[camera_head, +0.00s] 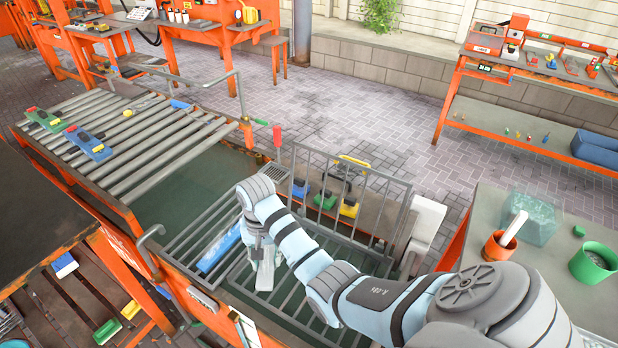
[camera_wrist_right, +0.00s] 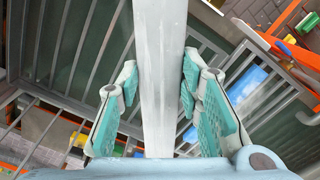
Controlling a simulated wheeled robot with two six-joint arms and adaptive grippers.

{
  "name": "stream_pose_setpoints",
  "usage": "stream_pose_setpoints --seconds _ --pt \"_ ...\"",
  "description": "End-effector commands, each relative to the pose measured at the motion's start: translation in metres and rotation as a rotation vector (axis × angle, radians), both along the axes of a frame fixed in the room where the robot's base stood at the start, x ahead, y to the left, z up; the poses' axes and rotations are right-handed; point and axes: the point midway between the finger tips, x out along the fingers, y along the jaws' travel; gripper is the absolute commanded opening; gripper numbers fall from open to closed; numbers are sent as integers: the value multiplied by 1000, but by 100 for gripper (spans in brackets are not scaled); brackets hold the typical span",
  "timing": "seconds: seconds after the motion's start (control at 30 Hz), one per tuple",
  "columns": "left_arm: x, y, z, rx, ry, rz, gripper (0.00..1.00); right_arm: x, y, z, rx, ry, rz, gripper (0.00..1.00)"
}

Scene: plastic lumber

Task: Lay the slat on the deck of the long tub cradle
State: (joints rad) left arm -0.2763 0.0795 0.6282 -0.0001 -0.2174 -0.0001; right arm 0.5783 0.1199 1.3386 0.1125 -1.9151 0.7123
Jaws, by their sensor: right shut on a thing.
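My right gripper (camera_head: 262,268) hangs over the barred metal cradle (camera_head: 185,240) in the middle of the head view. In the right wrist view my right gripper (camera_wrist_right: 163,115) has its teal pads on both sides of a long pale grey slat (camera_wrist_right: 163,70), and it is shut on it. The slat runs up out of the top of that view; in the head view it is mostly hidden by my arm. A blue block (camera_head: 220,248) lies on the cradle's bars left of the gripper. I cannot tell which barred part is the deck. My left gripper is not in view.
An upright barred gate (camera_head: 350,195) stands behind the gripper. Green, blue and yellow blocks (camera_head: 348,208) sit behind it. A roller table (camera_head: 150,130) holding tools is at the left. An orange pot (camera_head: 497,250) and a green pot (camera_head: 594,263) stand on the right bench.

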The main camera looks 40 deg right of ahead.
Motion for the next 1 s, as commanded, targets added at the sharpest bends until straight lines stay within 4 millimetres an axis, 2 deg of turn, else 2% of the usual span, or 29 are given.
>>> stream_pose_setpoints --seconds 0.03,0.07,0.2,0.3,0.4,0.63,0.87,1.0 --pt "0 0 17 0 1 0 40 -13 -11 -3 0 8 113 0" --pt "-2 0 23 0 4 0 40 -20 -18 -10 3 9 199 0" --pt "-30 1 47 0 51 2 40 -58 -52 -41 12 9 611 0" --pt "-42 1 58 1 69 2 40 -82 -71 -56 14 7 846 0" --pt "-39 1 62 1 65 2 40 -96 -82 -64 13 3 984 0" --pt "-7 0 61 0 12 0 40 -100 -84 -70 13 0 1035 0" --pt "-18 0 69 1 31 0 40 -100 -83 -67 12 -1 1039 0" --pt "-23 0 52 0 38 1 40 -100 -84 -90 10 -3 1041 0"
